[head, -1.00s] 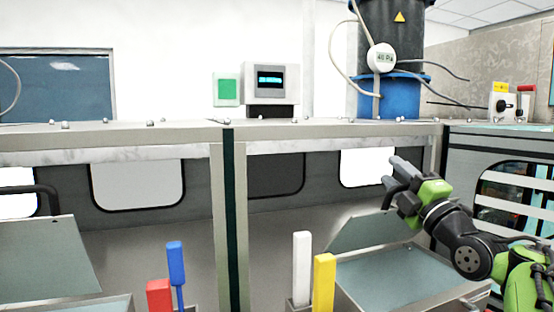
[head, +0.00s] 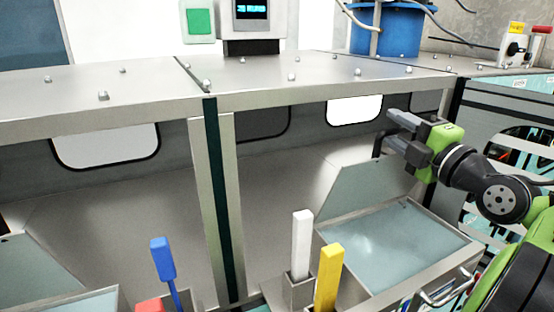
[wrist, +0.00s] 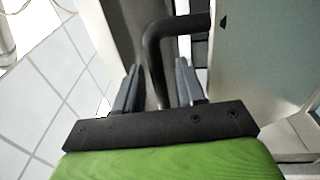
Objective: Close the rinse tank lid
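The right tank (head: 440,262) holds pale liquid, and its grey lid (head: 360,190) stands raised at its back left. I see no label saying which tank is the rinse tank. The lid's black bar handle (head: 378,144) is by my gripper's fingertips (head: 394,128). In the wrist view, the bent black handle (wrist: 155,60) shows between the two grey fingers of my gripper (wrist: 158,80), with gaps on both sides. The fingers are open. The lid's panel (wrist: 262,50) is at the right of that view. I cannot tell if anything touches.
A second open tank with a raised lid (head: 35,265) is at the lower left. White (head: 302,240), yellow (head: 328,275) and blue (head: 162,258) upright handles stand in front. A metal shelf (head: 300,75) runs above the tanks, with a post (head: 215,190) between bays.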

